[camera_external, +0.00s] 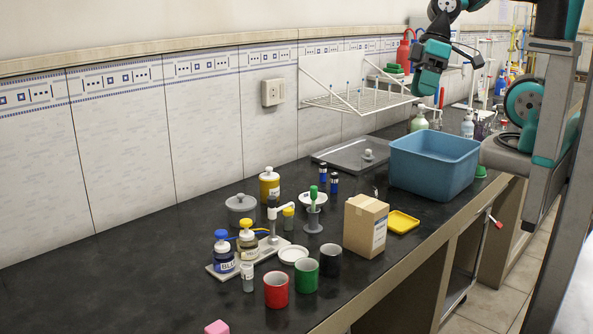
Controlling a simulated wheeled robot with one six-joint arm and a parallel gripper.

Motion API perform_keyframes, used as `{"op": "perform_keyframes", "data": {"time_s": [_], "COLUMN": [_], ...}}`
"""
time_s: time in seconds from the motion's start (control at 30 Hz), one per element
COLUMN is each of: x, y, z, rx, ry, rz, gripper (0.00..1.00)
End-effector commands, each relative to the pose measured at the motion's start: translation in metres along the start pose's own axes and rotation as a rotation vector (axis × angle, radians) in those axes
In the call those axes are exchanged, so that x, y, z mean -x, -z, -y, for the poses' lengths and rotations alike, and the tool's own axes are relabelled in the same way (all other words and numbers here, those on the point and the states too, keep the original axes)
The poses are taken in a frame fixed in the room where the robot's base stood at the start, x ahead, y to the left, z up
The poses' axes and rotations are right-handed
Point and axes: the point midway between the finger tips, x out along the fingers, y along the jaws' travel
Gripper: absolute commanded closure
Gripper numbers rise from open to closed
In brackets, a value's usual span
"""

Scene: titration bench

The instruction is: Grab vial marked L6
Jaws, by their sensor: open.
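My gripper (428,93) hangs at the end of the raised arm, above and behind the blue bin, well apart from the bench items. It is open; its fingers are small here. No label reading L6 can be made out. Small vial-like containers stand on the bench: a pale vial (247,277) at the front of the grey stand, a yellow-capped vial (288,218) behind the stand, and two dark blue tubes (323,176) (334,184) farther back. I cannot tell which, if any, is L6.
A blue bin (434,172), cardboard box (365,226) and yellow tray (402,222) stand at right. Bottles (222,254) (247,240) crowd the stand (225,271). The left bench top is clear.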

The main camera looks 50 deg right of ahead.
Motion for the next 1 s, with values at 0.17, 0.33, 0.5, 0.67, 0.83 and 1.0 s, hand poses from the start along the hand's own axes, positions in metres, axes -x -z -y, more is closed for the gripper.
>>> {"op": "perform_keyframes", "data": {"time_s": [0.17, 0.33, 0.5, 0.67, 0.83, 1.0], "x": [-0.087, -0.141, -0.167, -0.178, -0.210, -0.249], "y": [0.012, 0.021, 0.024, 0.026, 0.029, 0.032], "z": [-0.077, -0.142, -0.181, -0.191, -0.193, -0.196], "rx": [0.182, 0.360, 0.474, 0.509, 0.510, 0.509], "ry": [-0.029, -0.067, -0.095, -0.101, -0.096, -0.098], "rz": [-0.033, -0.057, -0.067, -0.068, -0.064, -0.064], "gripper": [0.44, 0.44, 0.44, 0.44, 0.44, 0.44]}}
